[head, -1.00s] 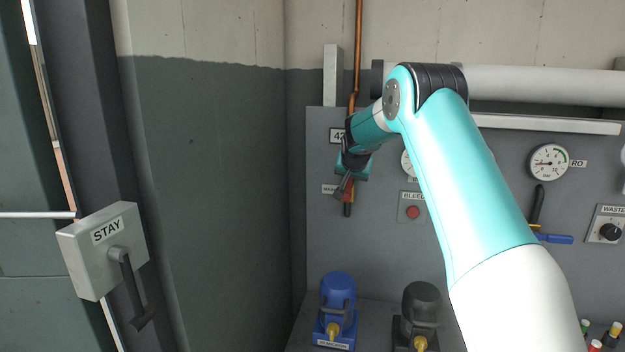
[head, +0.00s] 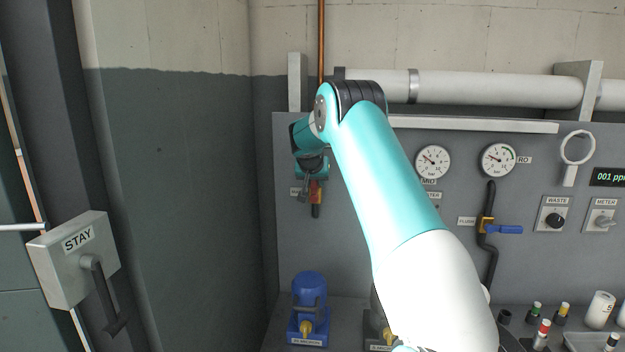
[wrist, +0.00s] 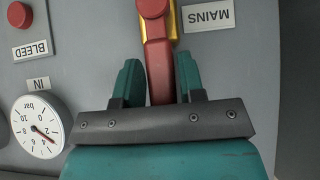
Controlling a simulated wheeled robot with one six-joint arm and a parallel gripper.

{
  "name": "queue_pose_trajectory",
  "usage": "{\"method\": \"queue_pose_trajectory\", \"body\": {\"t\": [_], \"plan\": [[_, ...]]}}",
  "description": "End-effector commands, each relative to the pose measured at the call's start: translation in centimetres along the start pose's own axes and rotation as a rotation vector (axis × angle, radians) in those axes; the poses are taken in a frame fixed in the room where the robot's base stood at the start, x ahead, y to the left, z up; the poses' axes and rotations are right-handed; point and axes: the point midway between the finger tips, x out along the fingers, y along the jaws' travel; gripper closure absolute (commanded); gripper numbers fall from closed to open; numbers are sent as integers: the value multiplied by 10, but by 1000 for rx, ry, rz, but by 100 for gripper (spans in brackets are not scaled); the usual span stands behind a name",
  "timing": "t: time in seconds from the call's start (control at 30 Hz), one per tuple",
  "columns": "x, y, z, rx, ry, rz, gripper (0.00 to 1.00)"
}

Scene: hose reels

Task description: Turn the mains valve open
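The mains valve has a red lever handle (wrist: 158,60) on a yellow part (wrist: 173,22), beside the MAINS label (wrist: 208,15), which appears upside down in the wrist view. My gripper (head: 306,187) is at the handle there, and my wrist hides the valve's upper part.
The grey panel also carries a red BLEED button (wrist: 18,14), an IN gauge (wrist: 38,126) and a blue FLUSH lever (head: 503,229). A blue pump-like unit (head: 309,300) stands below the valve. A STAY box with a handle (head: 75,258) is at the left.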

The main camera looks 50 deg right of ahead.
Motion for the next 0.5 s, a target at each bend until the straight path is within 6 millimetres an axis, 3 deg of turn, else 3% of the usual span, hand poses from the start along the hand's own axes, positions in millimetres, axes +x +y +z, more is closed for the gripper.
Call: {"method": "queue_pose_trajectory", "body": {"t": [0.37, 0.5], "plan": [[-3, -3, -1, 1, 4, -5, 49], [-16, -3, 0, 1, 6, -7, 49]]}}
